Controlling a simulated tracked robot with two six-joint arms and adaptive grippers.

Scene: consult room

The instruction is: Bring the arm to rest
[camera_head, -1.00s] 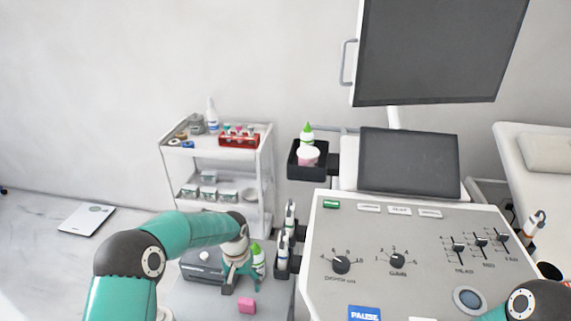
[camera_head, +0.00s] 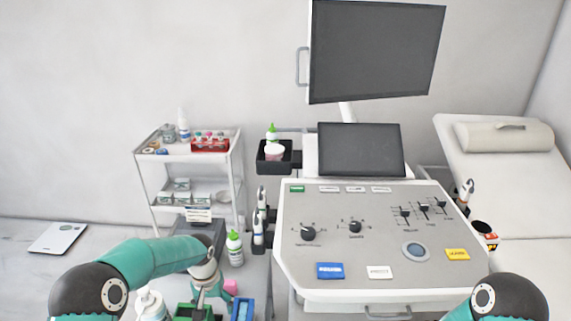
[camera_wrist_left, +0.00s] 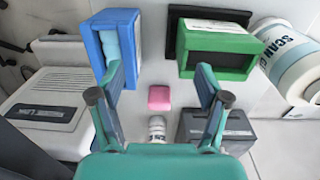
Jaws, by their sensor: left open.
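My left arm comes in from the lower left in the head view. Its teal gripper (camera_head: 207,287) hangs over the side table, with a pink block (camera_head: 230,287) just beside it, partly hidden. In the left wrist view the two fingers of the left gripper (camera_wrist_left: 160,88) stand wide apart with nothing held. The pink block (camera_wrist_left: 160,97) lies on the table beyond them, seen through the gap. My right arm shows only as a dark and teal link at the lower right of the head view; its gripper is out of view.
A blue box (camera_wrist_left: 107,40) and a green box (camera_wrist_left: 216,40) stand near the left fingers. A scan gel bottle (camera_wrist_left: 290,58) and a grey device (camera_wrist_left: 50,100) flank them. A green-capped bottle (camera_head: 235,250) stands beside the console (camera_head: 335,210). A shelf cart (camera_head: 140,178) stands behind.

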